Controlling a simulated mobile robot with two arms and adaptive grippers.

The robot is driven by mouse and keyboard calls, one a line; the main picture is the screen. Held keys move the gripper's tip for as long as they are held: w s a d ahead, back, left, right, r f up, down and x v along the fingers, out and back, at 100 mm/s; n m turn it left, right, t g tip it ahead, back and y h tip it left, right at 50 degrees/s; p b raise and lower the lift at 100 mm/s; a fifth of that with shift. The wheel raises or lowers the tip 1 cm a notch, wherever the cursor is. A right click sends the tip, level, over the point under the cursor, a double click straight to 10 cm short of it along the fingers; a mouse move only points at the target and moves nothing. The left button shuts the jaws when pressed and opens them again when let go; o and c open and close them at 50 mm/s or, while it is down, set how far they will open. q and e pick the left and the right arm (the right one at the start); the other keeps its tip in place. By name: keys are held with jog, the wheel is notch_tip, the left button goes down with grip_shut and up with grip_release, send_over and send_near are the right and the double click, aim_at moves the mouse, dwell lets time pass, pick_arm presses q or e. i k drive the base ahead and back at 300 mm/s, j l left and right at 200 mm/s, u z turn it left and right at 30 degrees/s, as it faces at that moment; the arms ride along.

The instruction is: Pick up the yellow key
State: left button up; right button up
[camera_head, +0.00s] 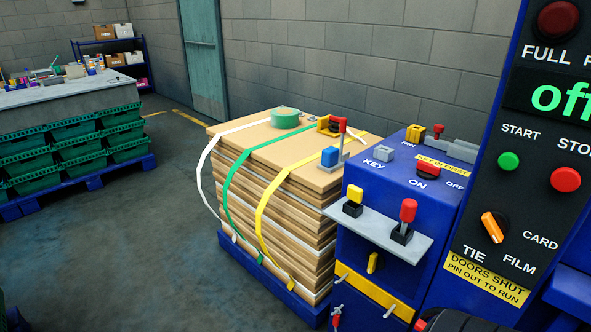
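On the grey ledge (395,232) of the blue cabinet, a yellow block-like piece (355,194) stands upright in a black base. It may be the yellow key; its shape is too small to be sure. A red-topped piece (408,210) in a similar black base stands to its right. Another yellow piece (373,262) is on the cabinet front below the ledge. A grey block (384,153) sits by the KEY label on the cabinet top.
The blue cabinet (400,190) also carries a red switch (428,169) and a yellow piece by the PIN label (415,133). A strapped cardboard stack (270,200) stands left of it. A black control panel (520,150) rises at right. Open floor (130,250) lies left.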

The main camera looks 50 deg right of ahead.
aim_at(355, 194)
jog(key=i+z, duration=0.35)
jog(key=i+j+z, duration=0.45)
jog(key=i+z, duration=0.2)
jog(key=i, duration=0.05)
